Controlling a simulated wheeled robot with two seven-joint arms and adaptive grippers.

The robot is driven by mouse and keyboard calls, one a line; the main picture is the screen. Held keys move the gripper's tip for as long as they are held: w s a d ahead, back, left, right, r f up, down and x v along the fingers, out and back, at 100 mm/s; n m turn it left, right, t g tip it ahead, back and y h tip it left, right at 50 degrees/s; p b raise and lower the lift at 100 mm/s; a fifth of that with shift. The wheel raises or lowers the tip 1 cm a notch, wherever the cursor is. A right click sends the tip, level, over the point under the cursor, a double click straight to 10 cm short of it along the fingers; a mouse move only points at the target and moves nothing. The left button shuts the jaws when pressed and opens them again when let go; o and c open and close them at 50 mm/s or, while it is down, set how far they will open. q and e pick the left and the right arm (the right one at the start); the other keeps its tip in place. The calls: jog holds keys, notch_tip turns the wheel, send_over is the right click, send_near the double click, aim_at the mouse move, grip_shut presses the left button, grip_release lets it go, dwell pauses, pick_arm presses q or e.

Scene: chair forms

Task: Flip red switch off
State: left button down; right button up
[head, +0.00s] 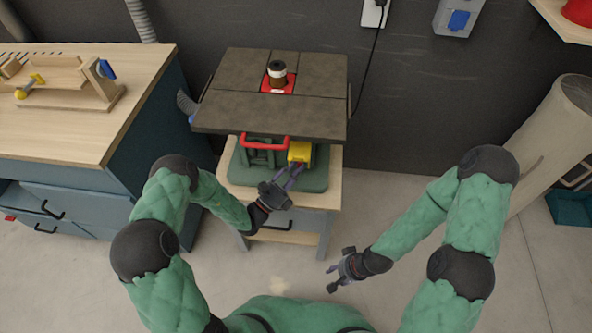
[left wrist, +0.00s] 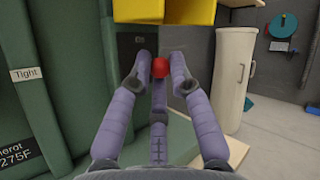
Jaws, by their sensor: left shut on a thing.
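The red switch (left wrist: 159,68) shows in the left wrist view as a small red knob on a dark plate, just under a yellow cover (left wrist: 165,10). My left gripper (left wrist: 160,72) is shut on the red switch, its purple fingertips on both sides of it. In the head view my left gripper (head: 293,174) reaches the front of the green machine (head: 315,180), right below the yellow cover (head: 300,151), and the switch is hidden there. My right gripper (head: 338,272) is open and empty above the floor, apart from the machine.
A workbench (head: 80,130) is at the left, a pale cylinder (head: 555,130) at the right. Floor between is clear.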

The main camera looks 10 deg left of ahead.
pick_arm(q)
jog(key=shift+w+a, duration=0.1)
dwell(0.4)
jog(key=c, duration=1.4)
grip_release()
jog(key=shift+o, duration=0.2)
jog(key=shift+f, duration=0.1)
jog(key=v, duration=1.2)
jog(key=shift+f, duration=0.15)
